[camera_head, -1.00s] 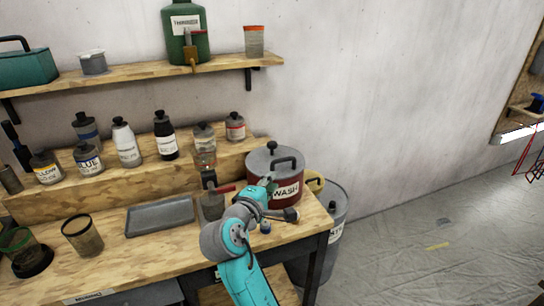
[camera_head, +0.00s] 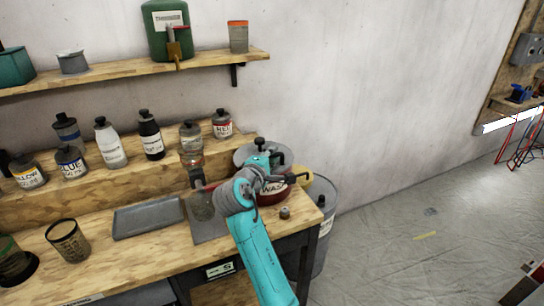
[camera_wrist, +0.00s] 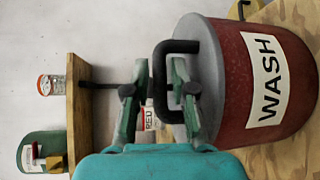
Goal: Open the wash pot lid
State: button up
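The wash pot (camera_head: 272,195) is a dark red pot with a grey lid (camera_head: 243,153), at the right end of the workbench. The lid sits on the pot. In the wrist view the pot (camera_wrist: 236,60) appears turned sideways, with the lid (camera_wrist: 209,60) facing left and its black loop handle (camera_wrist: 160,62) standing out. My gripper (camera_wrist: 158,85) is open, its fingers on either side of the handle's bar, the right one overlapping the loop. I cannot tell whether they touch it. In the head view my gripper (camera_head: 274,166) partly hides the lid and handle.
Several paint bottles (camera_head: 110,146) stand on the raised step at left. A grey tray (camera_head: 148,217) and a mesh cup (camera_head: 68,240) lie on the bench. A small cap (camera_head: 284,212) sits before the pot. A grey bin (camera_head: 322,205) stands beside the bench. Floor at right is mostly clear.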

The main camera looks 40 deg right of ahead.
jog(key=shift+w+d, duration=0.1)
jog(key=shift+d, duration=0.1)
grip_shut()
jog(key=shift+r, duration=0.1)
